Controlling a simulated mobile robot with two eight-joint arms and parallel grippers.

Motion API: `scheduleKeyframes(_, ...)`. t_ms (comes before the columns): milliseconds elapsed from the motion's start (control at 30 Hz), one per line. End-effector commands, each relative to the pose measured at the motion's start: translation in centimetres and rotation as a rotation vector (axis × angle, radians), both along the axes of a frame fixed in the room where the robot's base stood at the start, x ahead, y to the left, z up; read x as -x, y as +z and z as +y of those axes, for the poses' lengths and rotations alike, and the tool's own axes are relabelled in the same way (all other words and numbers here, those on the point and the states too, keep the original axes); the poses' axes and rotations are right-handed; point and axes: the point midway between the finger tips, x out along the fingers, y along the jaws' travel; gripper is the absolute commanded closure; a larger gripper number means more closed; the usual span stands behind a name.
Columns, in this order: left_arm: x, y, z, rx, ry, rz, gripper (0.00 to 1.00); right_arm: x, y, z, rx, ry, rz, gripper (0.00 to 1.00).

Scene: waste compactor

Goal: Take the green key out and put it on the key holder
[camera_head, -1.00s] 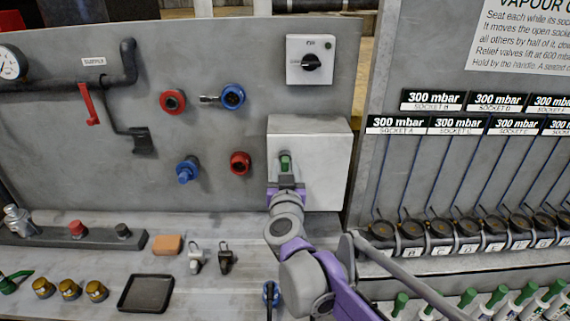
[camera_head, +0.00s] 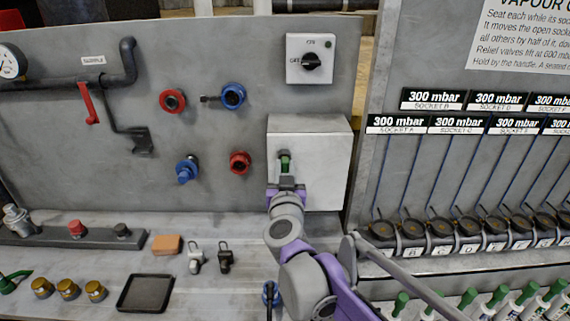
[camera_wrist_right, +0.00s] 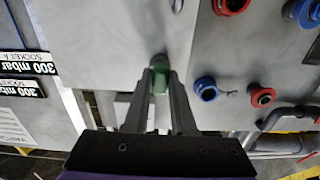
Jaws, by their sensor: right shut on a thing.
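The green key (camera_head: 285,166) is at the front of the light grey box (camera_head: 325,150) on the back panel, just below a small dark round fitting (camera_head: 284,154). My right gripper (camera_head: 286,181) is shut on the key. In the right wrist view the green key (camera_wrist_right: 160,82) sits between the two fingertips (camera_wrist_right: 161,88), close to the box face. I cannot tell whether the key's far end is still inside the fitting. I cannot make out which thing is the key holder. My left gripper is out of view.
A rotary switch (camera_head: 310,60) is above the box. Red and blue fittings (camera_head: 239,162) are to its left. Two small padlocks (camera_head: 225,256), an orange block (camera_head: 167,244) and a black tray (camera_head: 146,293) lie on the bench. A rack of black sockets (camera_head: 440,238) is at the right.

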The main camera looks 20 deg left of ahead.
Motion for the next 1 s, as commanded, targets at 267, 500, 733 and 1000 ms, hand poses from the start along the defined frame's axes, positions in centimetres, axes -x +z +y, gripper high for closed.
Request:
scheduleKeyframes(267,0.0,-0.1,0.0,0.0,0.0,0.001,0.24,0.2,0.0,-0.1,0.0,0.0,0.0,1.0)
scheduleKeyframes(500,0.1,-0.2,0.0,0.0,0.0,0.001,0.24,0.4,0.0,-0.1,0.0,0.0,0.0,1.0)
scheduleKeyframes(733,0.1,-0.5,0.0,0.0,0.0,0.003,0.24,1.2,0.0,-0.3,0.0,0.0,0.0,1.0)
scheduleKeyframes(1000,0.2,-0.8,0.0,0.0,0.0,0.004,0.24,2.3,0.0,-0.7,0.0,0.0,0.0,1.0)
